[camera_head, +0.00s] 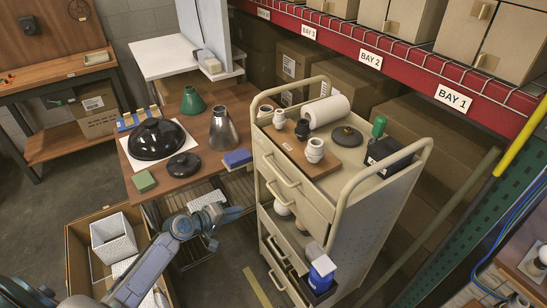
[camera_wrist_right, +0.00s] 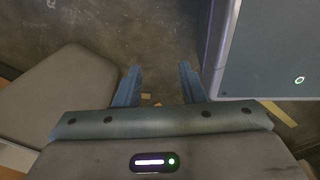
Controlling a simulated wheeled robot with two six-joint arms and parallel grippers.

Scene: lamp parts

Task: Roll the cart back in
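The beige cart (camera_head: 362,222) stands upright in the middle of the head view, beside the wooden table and in front of the shelving. It has tubular handles at both ends and drawers on its left face. My left gripper (camera_head: 226,229) is just left of the cart's drawer side, with its fingers spread and nothing between them. I cannot tell its exact distance from the cart. My right gripper (camera_wrist_right: 160,84) shows in the right wrist view with its two fingers apart and bare floor between them. It is not visible in the head view.
A wooden table (camera_head: 170,183) with lamp parts stands left of the cart. A cardboard box (camera_head: 80,252) with white pieces lies at the lower left. Red-edged shelving (camera_head: 400,65) and cartons (camera_head: 352,82) stand behind. Jars, a paper roll (camera_head: 326,110) and other items ride on the cart.

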